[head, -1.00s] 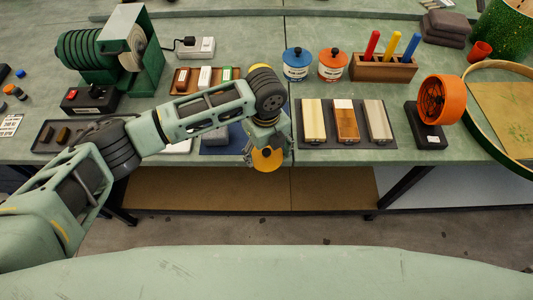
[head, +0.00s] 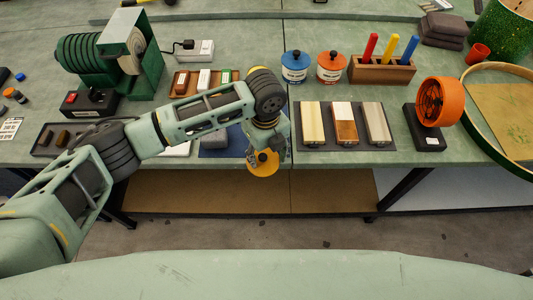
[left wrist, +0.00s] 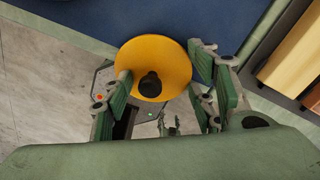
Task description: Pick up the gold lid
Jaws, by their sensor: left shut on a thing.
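The gold lid (head: 260,166) is a round yellow-gold disc with a dark knob. It hangs at my left gripper (head: 259,150), off the bench's front edge in the head view. In the left wrist view the lid (left wrist: 153,56) shows face on between the green fingers of my left gripper (left wrist: 160,78). The gripper is shut on the lid; the exact contact is hard to see. My right gripper is not in view.
A blue tin (head: 296,68) and an orange tin (head: 331,68) with knobbed lids stand behind. A dark mat with several wooden blocks (head: 345,124) lies to the right. An orange round device (head: 438,100) is farther right. The bench's front edge is close to the lid.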

